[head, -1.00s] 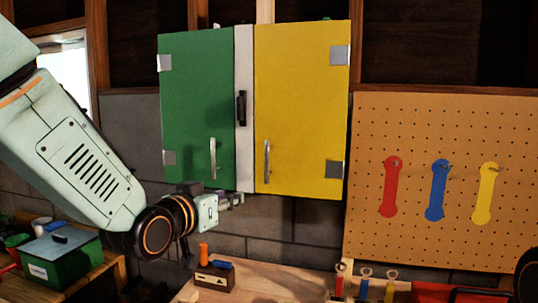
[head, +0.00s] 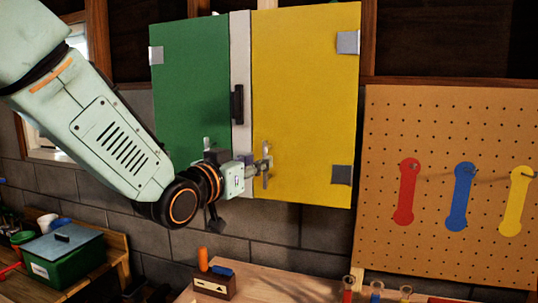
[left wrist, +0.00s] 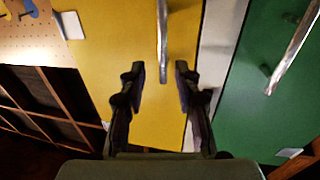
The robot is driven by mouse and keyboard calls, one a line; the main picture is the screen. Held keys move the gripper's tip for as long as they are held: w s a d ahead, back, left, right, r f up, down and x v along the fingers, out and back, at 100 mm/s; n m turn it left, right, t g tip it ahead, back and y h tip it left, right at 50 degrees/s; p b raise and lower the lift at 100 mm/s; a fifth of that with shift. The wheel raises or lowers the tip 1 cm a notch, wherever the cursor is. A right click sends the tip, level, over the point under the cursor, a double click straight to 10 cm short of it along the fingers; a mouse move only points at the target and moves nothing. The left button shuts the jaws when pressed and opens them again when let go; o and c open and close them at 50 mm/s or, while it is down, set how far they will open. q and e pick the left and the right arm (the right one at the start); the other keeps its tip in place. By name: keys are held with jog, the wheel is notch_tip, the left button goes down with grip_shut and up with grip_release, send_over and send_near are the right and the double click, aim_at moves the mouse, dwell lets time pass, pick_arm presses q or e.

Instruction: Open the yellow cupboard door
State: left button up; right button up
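The yellow cupboard door (head: 305,100) is shut, beside the green door (head: 190,95). Its upright metal handle (head: 265,181) is near its lower left edge. My left gripper (head: 259,164) is at this handle in the head view and partly covers it. In the left wrist view my left gripper (left wrist: 160,72) has its two dark fingers apart. The yellow door's handle (left wrist: 163,40) shows in the gap between them, with no finger seen closed on it. Whether the fingers reach past the bar in depth is hard to tell. My right gripper is not in view.
The green door's handle (left wrist: 296,45) is close by. A black latch (head: 238,104) sits on the pale strip between the doors. A pegboard (head: 440,250) hangs at right. Below is a wooden bench (head: 290,280) with a small block holder (head: 215,285).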

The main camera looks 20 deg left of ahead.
aim_at(266, 178)
pick_arm(q)
jog(key=p+x, duration=0.1)
jog(key=x, duration=0.4)
jog(key=shift+w+d, duration=0.1)
jog(key=shift+w, duration=0.1)
jog(key=shift+a, duration=0.4)
jog(key=c, duration=0.3)
jog(key=shift+d, duration=0.2)
grip_shut()
